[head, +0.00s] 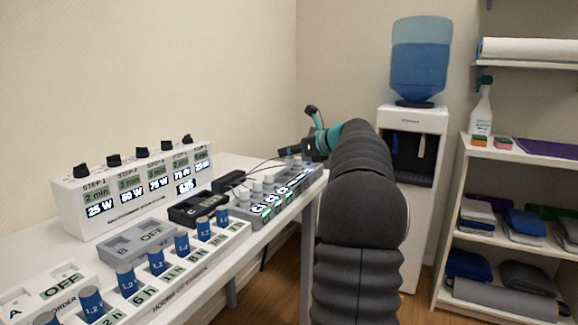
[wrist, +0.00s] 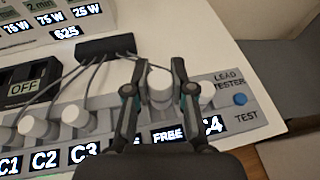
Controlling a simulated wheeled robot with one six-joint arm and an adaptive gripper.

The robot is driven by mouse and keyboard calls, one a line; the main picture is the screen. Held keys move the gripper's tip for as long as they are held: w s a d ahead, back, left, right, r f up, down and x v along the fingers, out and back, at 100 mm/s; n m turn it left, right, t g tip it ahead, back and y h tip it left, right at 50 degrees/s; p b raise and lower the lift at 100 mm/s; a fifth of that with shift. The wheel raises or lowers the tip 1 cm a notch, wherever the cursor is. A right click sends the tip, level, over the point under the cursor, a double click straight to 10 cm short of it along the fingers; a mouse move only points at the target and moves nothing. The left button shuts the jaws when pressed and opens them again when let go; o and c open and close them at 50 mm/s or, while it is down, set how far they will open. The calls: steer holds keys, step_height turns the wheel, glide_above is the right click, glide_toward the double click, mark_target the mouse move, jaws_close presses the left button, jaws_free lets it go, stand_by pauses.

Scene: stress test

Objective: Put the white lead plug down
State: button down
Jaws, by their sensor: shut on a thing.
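My gripper (wrist: 160,90) is shut on a white lead plug (wrist: 159,84) in the wrist view. The plug is upright between the two fingers, above the grey panel (wrist: 262,112) near its FREE and C4 labels. I cannot tell whether its lower end touches the panel. Other white plugs, one nearer (wrist: 75,116) and one farther left (wrist: 34,124), stand in the panel behind labels C1 to C3. In the head view my gripper (head: 314,143) is over the far end of the panel, and the held plug cannot be made out.
A black box (wrist: 106,47) with grey leads lies behind the panel. A blue TEST button (wrist: 240,99) is beside the lead tester marking. In the head view a step box with knobs (head: 130,190) and a row of blue cylinders (head: 157,260) share the white table.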

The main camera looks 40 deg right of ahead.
mark_target(290, 163)
steer(key=shift+f+b, duration=0.35)
steer(key=shift+f, duration=1.65)
steer(key=shift+f, duration=0.2)
steer(key=c, duration=1)
jaws_free()
steer(key=shift+r, duration=0.1)
steer(key=shift+r, duration=0.2)
steer(key=v, duration=1.2)
steer(key=shift+f, duration=0.1)
